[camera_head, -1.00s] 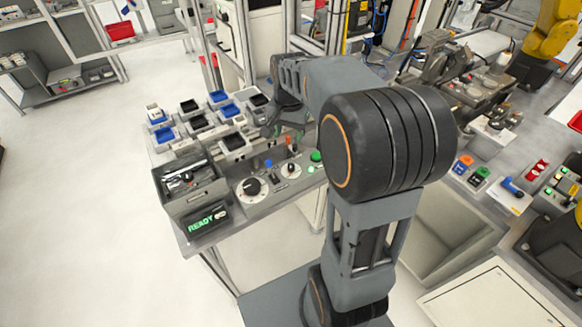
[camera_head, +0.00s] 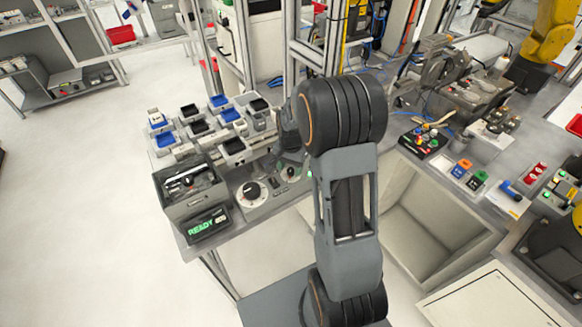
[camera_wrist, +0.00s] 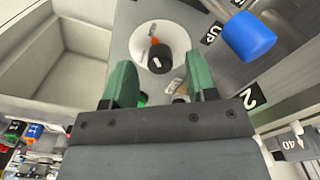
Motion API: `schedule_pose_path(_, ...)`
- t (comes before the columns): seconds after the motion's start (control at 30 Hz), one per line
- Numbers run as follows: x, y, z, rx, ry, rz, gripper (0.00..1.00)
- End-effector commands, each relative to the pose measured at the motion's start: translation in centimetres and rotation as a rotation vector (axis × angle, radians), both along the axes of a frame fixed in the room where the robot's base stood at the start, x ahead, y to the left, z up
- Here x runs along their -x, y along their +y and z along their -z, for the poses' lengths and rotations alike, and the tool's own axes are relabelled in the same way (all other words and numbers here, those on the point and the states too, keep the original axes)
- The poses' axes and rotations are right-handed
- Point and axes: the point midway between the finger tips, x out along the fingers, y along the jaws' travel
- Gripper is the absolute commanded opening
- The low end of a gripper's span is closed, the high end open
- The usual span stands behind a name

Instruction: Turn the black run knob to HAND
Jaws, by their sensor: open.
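In the wrist view a small black knob (camera_wrist: 160,60) with a white mark sits on a round white dial (camera_wrist: 137,42); an orange piece shows beside it. My gripper (camera_wrist: 161,76) is open, its green fingers spread to either side below the knob in the picture, with nothing between them held. I cannot tell its height above the panel. In the head view the small dial (camera_head: 290,174) is on the grey panel, and my arm hides the gripper there. A larger black knob (camera_head: 251,190) on a white dial stands left of it. No HAND label is readable.
A blue cylinder (camera_wrist: 249,37) stands right of the dial in the wrist view, near "UP" and "2" labels. In the head view a grey bin (camera_head: 190,190) and a green READY display (camera_head: 207,224) lie left of the panel. Several small trays (camera_head: 200,128) stand behind.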

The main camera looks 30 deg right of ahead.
Motion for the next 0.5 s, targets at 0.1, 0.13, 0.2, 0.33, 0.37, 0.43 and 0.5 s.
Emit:
schedule_pose_path(0.1, 0.03, 0.02, 0.74, 0.000, 0.001, 0.000, 0.53)
schedule_pose_path(0.13, 0.01, 0.02, 0.86, -0.001, 0.001, 0.000, 0.53)
schedule_pose_path(0.2, 0.00, 0.01, 1.05, 0.000, 0.000, -0.001, 0.53)
schedule_pose_path(0.33, -0.01, 0.02, 1.15, 0.000, -0.001, -0.001, 0.53)
schedule_pose_path(0.37, -0.01, 0.02, 1.15, 0.000, -0.001, -0.001, 0.53)
schedule_pose_path(0.43, -0.01, 0.02, 1.14, 0.000, -0.001, -0.001, 0.53)
schedule_pose_path(0.5, -0.01, 0.02, 1.13, 0.000, -0.001, -0.001, 0.52)
